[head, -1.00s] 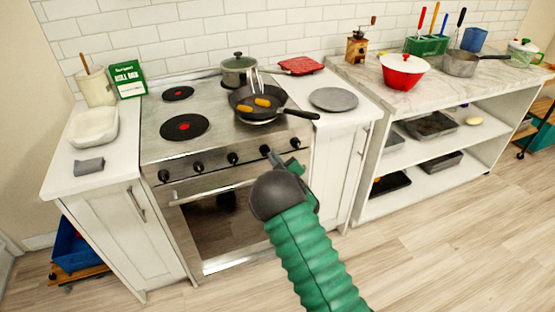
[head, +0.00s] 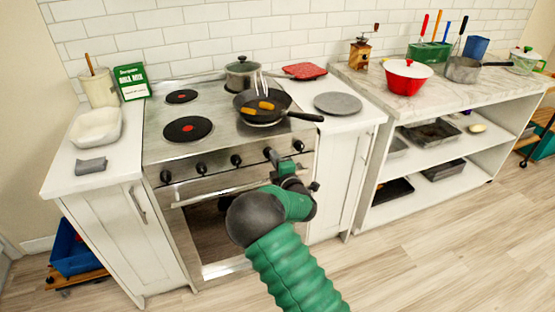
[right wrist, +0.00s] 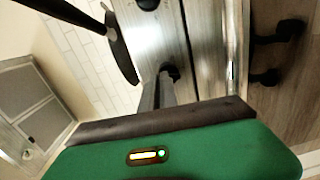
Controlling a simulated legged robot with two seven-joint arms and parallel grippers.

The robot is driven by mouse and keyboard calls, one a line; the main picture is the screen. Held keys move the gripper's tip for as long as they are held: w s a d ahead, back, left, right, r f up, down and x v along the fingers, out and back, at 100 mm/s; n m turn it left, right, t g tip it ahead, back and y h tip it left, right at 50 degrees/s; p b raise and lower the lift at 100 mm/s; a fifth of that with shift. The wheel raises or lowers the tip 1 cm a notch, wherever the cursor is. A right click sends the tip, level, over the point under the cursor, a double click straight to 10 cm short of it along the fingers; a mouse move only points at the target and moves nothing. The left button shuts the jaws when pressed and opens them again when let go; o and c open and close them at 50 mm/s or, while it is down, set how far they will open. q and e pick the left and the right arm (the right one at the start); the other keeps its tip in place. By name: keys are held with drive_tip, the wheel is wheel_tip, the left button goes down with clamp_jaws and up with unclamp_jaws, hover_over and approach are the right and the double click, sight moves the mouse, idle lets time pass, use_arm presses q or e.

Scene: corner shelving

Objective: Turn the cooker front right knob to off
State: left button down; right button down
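The cooker (head: 215,150) has a row of several black knobs along its steel front. The rightmost knob (head: 298,146) is bare, just right of my fingertips. My right gripper (head: 271,157) is at the front panel, over the place of the knob second from the right, which it mostly hides. In the right wrist view my dark fingers (right wrist: 158,92) lie close together, with a black knob (right wrist: 171,73) at their tips. Whether they touch or grip it is unclear. I cannot read the knob's setting. My left gripper is not in view.
A pan (head: 262,106) with orange food stands on the front right burner, its handle reaching right above the knobs. A lidded pot (head: 242,75) stands behind it. The oven handle (head: 220,194) runs below my gripper. The front left burner (head: 187,130) is bare, with a red centre.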

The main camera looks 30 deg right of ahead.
drive_tip(key=shift+w+a+r+n, duration=0.1)
drive_tip(key=shift+w+a+n, duration=0.1)
drive_tip(key=shift+n, duration=0.45)
drive_tip(key=shift+w+a+r+n, duration=0.1)
drive_tip(key=shift+w+n, duration=0.1)
drive_tip(key=shift+n, duration=0.45)
drive_tip(key=shift+d+r, duration=0.1)
drive_tip(key=shift+d, duration=0.1)
